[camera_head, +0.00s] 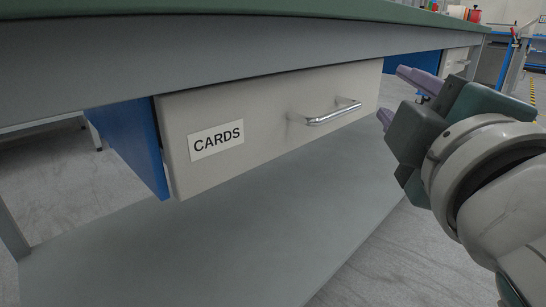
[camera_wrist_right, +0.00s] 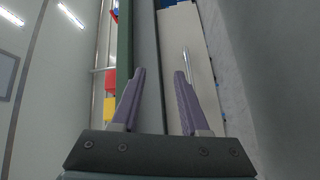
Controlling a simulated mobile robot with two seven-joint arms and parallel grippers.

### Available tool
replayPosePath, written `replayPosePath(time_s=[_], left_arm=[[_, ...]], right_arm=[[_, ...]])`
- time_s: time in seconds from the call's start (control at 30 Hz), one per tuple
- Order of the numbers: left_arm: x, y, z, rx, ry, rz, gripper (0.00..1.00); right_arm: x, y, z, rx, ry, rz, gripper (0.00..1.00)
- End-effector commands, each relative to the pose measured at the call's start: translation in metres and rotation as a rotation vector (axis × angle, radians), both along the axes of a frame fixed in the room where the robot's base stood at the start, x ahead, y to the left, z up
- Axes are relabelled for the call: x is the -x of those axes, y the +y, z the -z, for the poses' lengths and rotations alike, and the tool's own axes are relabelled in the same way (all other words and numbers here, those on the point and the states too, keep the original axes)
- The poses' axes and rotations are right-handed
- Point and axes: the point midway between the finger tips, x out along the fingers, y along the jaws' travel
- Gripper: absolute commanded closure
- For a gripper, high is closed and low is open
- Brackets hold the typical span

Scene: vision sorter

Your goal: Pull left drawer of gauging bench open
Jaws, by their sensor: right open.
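The pale grey drawer (camera_head: 262,124) labelled CARDS hangs under the gauging bench (camera_head: 200,66), left of another drawer (camera_head: 455,62) farther along. It appears shut or nearly so. Its shiny bar handle (camera_head: 335,114) is on the right part of its front. My right gripper (camera_head: 391,93) is open and empty, to the right of the handle and apart from it. In the right wrist view, the handle (camera_wrist_right: 185,66) shows just beyond the right-hand finger of the open gripper (camera_wrist_right: 159,73), not between the fingers. My left gripper is out of view.
The green bench top (camera_head: 230,27) overhangs the drawer. A blue side panel (camera_head: 133,140) stands beside the drawer, and a grey lower shelf (camera_head: 200,245) lies below. Red and yellow items (camera_wrist_right: 110,105) show beyond the bench in the right wrist view.

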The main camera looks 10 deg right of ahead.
Motion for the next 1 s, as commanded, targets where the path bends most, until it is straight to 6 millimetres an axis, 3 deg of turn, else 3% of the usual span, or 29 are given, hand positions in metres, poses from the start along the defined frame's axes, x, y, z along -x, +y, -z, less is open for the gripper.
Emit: replayPosePath(time_s=[0.03,0.2,0.53,1.0], left_arm=[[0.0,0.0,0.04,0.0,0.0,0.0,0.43],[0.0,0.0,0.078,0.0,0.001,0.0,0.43],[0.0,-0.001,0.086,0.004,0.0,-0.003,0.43],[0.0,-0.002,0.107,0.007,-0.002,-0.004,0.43]], right_arm=[[-0.002,0.004,0.034,0.026,-0.017,-0.009,0.55],[-0.006,0.015,0.059,0.103,-0.063,-0.034,0.55],[-0.021,0.018,0.058,0.138,-0.085,-0.045,0.55],[-0.092,0.008,0.05,0.137,-0.083,-0.044,0.55]])
